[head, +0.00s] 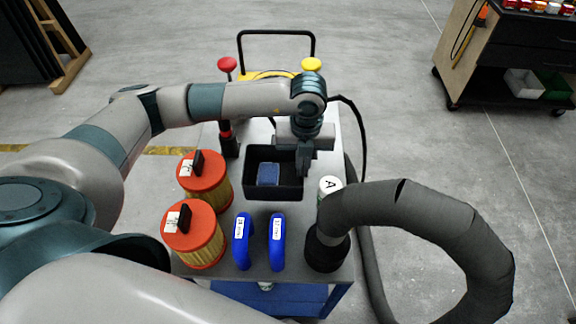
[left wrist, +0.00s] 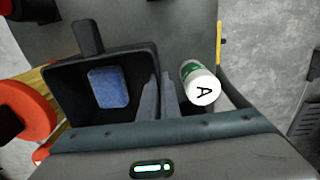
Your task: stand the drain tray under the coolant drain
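A black open-topped box, which I take for the drain tray (head: 259,190), is on the cart top with a blue block (head: 268,174) inside it. It also shows in the left wrist view (left wrist: 68,118), where a dark tab rises at its far side. My left gripper (head: 304,172) is at the tray's right wall, pointing down. In the left wrist view its two fingers (left wrist: 160,95) stand close together and appear shut on that wall. I cannot tell whether the tray touches the cart. I cannot make out the coolant drain. My right gripper is not in view.
A thick grey hose (head: 440,205) curves over the right side. A workbench (head: 505,55) stands back right.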

